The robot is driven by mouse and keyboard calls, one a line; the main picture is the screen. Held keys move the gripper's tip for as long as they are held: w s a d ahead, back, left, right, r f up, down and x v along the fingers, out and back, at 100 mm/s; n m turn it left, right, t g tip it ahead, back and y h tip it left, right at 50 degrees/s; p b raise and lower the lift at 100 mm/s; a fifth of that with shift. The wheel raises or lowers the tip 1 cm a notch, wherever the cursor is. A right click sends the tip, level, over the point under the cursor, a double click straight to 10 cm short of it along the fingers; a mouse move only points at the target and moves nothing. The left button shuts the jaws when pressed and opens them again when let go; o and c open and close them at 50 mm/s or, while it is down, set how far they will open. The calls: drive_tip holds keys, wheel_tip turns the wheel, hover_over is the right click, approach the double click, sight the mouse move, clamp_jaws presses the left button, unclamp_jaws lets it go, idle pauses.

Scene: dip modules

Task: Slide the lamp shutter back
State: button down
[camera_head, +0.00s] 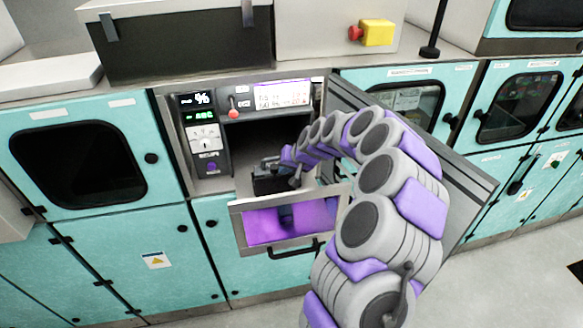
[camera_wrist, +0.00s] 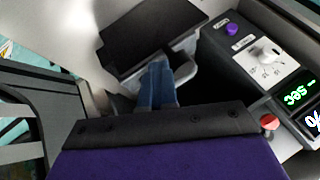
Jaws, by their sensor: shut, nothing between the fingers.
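My gripper (camera_head: 272,163) is inside the open bay of the teal cabinet, low over a small black block (camera_head: 268,184). In the wrist view my gripper (camera_wrist: 157,85) is shut with nothing between its fingers. Its tips are close to the edge of a flat black plate (camera_wrist: 150,38), which may be the lamp shutter; I cannot tell whether they touch it. The shutter is not clearly distinguishable in the head view, where my arm and the bay's shadow hide part of the inside.
A control panel (camera_head: 206,135) with a dial and lit display stands left in the bay. A red-knobbed lever (camera_head: 233,112) is above. A framed flap with a purple window (camera_head: 290,221) hangs open in front. An open grey door (camera_head: 455,170) stands right, behind my arm.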

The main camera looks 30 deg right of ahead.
drive_tip(key=w+a, duration=0.1)
drive_tip(key=a, duration=0.5)
drive_tip(key=shift+w+a, duration=0.2)
drive_tip(key=shift+w, duration=0.1)
drive_tip(key=shift+r, duration=0.15)
